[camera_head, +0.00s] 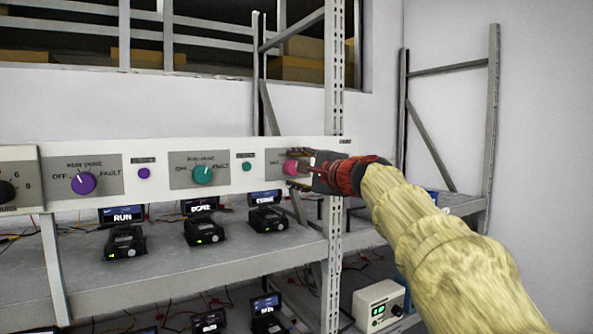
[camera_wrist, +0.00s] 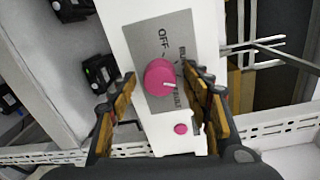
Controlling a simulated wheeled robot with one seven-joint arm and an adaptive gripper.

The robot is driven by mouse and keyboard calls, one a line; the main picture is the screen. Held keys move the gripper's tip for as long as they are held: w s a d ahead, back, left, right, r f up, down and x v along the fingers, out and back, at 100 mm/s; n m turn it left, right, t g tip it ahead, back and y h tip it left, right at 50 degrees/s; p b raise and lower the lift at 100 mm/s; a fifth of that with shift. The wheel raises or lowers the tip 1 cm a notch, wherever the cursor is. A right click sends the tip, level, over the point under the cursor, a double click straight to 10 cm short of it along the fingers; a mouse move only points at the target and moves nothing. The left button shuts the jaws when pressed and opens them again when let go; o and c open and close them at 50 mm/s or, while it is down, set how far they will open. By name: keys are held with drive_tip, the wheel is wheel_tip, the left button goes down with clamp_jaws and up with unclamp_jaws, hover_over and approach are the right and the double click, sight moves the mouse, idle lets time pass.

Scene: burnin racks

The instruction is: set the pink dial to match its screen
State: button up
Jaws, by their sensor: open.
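The pink dial (camera_head: 291,168) is at the right end of the white panel strip, partly hidden by my gripper (camera_head: 303,169) in the head view. In the wrist view the pink dial (camera_wrist: 158,77) lies between the two fingers of my open gripper (camera_wrist: 159,75), with no clear contact visible. Its white pointer line points right and slightly down; OFF is at the top of the plate, and the other labels are partly covered by the right finger. The screen (camera_head: 265,198) below the panel, nearest the pink dial, is too small to read.
A purple dial (camera_head: 83,183) and a teal dial (camera_head: 203,175) sit farther left. Their nearby screens show RUN (camera_head: 123,214) and apparently DONE (camera_head: 199,206). A small pink button (camera_wrist: 180,128) is beside the pink dial. A rack upright (camera_head: 334,110) stands close to my gripper.

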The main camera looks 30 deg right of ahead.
drive_tip(key=shift+s, duration=0.1)
drive_tip(key=s, duration=1.1)
drive_tip(key=shift+s+d+r, duration=0.2)
drive_tip(key=shift+s+r, duration=0.05)
drive_tip(key=shift+s, duration=0.15)
